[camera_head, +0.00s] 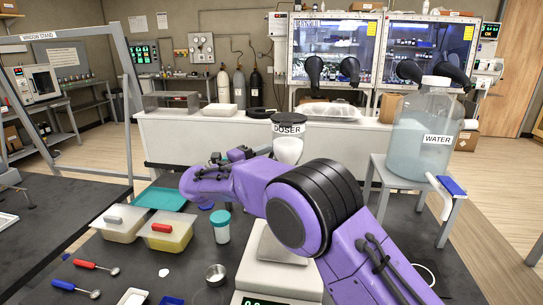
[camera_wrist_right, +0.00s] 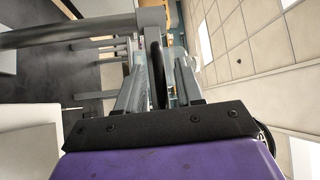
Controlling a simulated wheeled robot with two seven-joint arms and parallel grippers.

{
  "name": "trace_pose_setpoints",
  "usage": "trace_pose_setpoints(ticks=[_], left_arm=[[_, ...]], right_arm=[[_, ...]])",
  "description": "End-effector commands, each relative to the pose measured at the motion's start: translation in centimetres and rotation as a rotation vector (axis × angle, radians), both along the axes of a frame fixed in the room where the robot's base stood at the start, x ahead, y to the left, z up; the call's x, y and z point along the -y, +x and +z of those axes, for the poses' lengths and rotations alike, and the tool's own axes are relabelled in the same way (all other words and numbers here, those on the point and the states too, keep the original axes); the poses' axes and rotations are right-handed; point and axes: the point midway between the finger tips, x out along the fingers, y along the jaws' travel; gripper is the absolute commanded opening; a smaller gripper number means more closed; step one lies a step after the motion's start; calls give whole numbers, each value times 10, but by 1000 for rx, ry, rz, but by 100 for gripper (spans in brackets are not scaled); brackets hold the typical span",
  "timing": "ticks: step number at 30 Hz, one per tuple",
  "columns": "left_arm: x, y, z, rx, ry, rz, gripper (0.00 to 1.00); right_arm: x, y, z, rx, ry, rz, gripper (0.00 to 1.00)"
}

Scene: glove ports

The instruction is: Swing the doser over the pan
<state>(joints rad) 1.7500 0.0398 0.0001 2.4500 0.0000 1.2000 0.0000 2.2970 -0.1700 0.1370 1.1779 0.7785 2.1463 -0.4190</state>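The doser (camera_head: 288,143), a pale vessel with a dark top and a DOSER label, stands behind my right arm in the head view. Its lower part and support are hidden by the arm. My right gripper (camera_head: 240,154) is just left of the doser. In the right wrist view its fingers (camera_wrist_right: 160,75) stand apart, with a grey bar and a dark rounded part between or beyond them; whether they touch it is unclear. My left gripper is out of view.
Two lidded tubs (camera_head: 142,228), a teal tray (camera_head: 160,198), a teal-lidded jar (camera_head: 221,227), a metal cup (camera_head: 215,273) and spoons (camera_head: 97,266) lie on the dark table at left. A large water bottle (camera_head: 423,135) stands on a grey stand at right.

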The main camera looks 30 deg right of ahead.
Motion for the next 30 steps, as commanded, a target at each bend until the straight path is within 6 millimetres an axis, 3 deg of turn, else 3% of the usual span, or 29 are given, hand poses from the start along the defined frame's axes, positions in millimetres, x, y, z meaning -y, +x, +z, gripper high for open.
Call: trace_pose_setpoints(ticks=[9, 13, 30], left_arm=[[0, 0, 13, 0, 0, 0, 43], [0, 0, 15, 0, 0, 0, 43], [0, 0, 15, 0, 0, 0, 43]], right_arm=[[-71, -6, -7, 0, -2, 4, 36], [-90, -8, -11, 0, -1, 2, 36], [-97, -9, -13, -1, 1, 0, 36]])
